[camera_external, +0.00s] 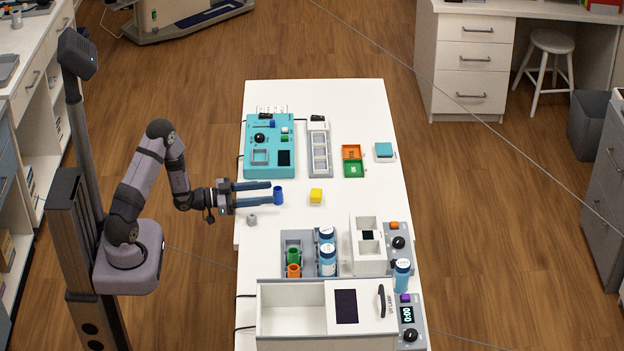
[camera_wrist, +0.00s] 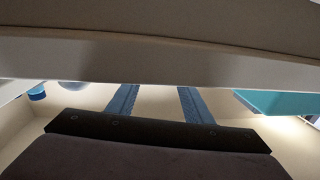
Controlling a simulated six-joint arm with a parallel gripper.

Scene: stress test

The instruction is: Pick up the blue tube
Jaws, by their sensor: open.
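In the wrist view both fingers (camera_wrist: 157,105) point forward with an empty-looking gap, and a pale band covers the area beyond. I cannot identify the tube in the wrist view.
A teal device (camera_external: 254,167) sits above.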

